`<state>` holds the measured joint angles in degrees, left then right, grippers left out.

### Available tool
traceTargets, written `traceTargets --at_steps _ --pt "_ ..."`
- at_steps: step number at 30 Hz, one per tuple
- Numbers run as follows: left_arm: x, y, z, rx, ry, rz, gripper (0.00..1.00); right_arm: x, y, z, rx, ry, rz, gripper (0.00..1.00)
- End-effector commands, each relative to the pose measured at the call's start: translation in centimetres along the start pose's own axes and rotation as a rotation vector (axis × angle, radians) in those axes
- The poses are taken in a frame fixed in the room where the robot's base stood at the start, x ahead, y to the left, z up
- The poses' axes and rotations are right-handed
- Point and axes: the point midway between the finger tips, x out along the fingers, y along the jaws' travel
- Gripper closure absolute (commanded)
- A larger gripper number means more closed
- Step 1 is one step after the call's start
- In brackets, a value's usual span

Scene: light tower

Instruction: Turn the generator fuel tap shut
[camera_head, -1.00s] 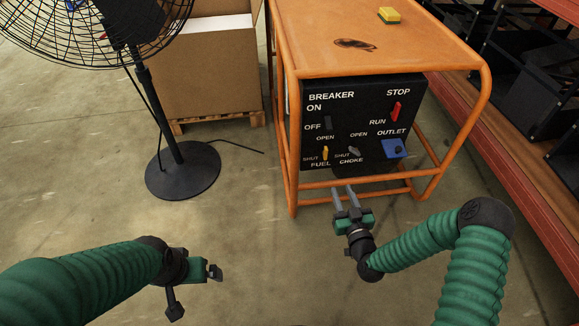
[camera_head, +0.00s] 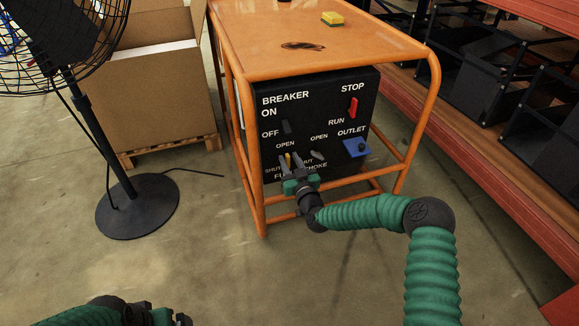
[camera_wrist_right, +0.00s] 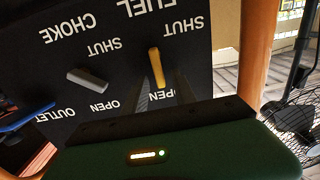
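The fuel tap is a small yellow lever (camera_head: 288,159) low on the left of the generator's black panel (camera_head: 330,110). In the right wrist view, which shows the panel upside down, the yellow lever (camera_wrist_right: 157,66) lies toward the OPEN label, away from SHUT. My right gripper (camera_head: 291,163) is at the panel with its fingers apart. In the wrist view its fingers (camera_wrist_right: 158,92) are on either side of the lever's end; I cannot tell whether they touch it. My left gripper (camera_head: 165,317) is at the bottom edge, partly cut off.
The grey choke lever (camera_head: 317,155) is close right of my right gripper. The blue outlet (camera_head: 356,147) and red stop switch (camera_head: 353,107) are farther right. An orange frame (camera_head: 245,150) surrounds the panel. A fan (camera_head: 132,200) stands left, and a red shelf (camera_head: 480,165) right.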

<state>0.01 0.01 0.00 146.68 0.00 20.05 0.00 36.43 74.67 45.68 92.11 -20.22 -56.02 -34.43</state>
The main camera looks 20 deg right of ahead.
Motion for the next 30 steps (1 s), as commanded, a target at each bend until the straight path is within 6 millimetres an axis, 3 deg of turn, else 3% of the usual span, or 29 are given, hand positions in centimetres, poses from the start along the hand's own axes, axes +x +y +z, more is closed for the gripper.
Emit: traceTargets --at_steps 7,15,30 --pt "0.01 0.0 -0.02 0.0 0.001 0.0 0.0 0.18 -0.05 -0.07 0.001 -0.001 -0.001 0.67" --pt "0.01 0.0 -0.01 0.0 0.0 0.0 0.0 0.15 -0.05 -0.04 0.001 -0.001 -0.001 1.0" --pt "-0.41 0.0 -0.11 0.0 0.0 0.0 0.0 0.14 -0.27 -0.16 -0.029 -0.001 -0.003 1.0"
